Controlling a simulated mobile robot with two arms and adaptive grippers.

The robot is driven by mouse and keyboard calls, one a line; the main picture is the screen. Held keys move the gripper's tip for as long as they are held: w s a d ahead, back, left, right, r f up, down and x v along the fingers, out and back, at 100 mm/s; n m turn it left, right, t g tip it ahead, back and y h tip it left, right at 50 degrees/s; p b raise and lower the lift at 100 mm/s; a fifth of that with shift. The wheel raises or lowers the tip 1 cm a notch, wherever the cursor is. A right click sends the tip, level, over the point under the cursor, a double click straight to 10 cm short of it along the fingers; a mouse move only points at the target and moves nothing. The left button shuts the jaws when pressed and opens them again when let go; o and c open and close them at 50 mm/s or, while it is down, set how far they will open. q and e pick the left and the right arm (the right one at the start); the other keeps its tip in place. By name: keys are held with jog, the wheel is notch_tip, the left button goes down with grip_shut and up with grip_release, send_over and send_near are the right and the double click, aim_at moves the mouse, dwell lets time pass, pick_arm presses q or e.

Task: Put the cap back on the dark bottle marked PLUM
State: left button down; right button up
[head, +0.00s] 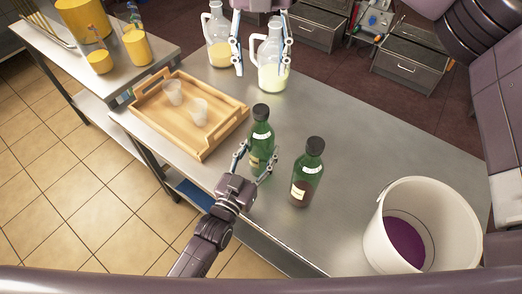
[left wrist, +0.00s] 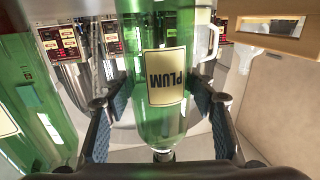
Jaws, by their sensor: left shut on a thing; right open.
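The green PLUM bottle (left wrist: 165,110) stands upright on the steel table and also shows in the head view (head: 262,138). Its label is upside down in the left wrist view. My left gripper (head: 259,155) is shut around its body, a finger on each side. Its top (head: 260,111) is dark in the head view; I cannot tell whether that is a cap. No loose cap shows. A second green bottle (head: 307,174) with a dark top stands just right of it. My right gripper (head: 262,72) is open at the table's far edge, its fingers spread by a glass jug (head: 271,67).
A wooden tray (head: 211,144) with two small cups lies left of the bottles. Another glass jug (head: 217,45) stands at the back. A white bucket (head: 450,235) with purple contents stands at front right. The table between bottles and bucket is clear.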

pick_arm(q)
jog(key=c, duration=0.8)
grip_release()
jog(key=v, duration=1.2)
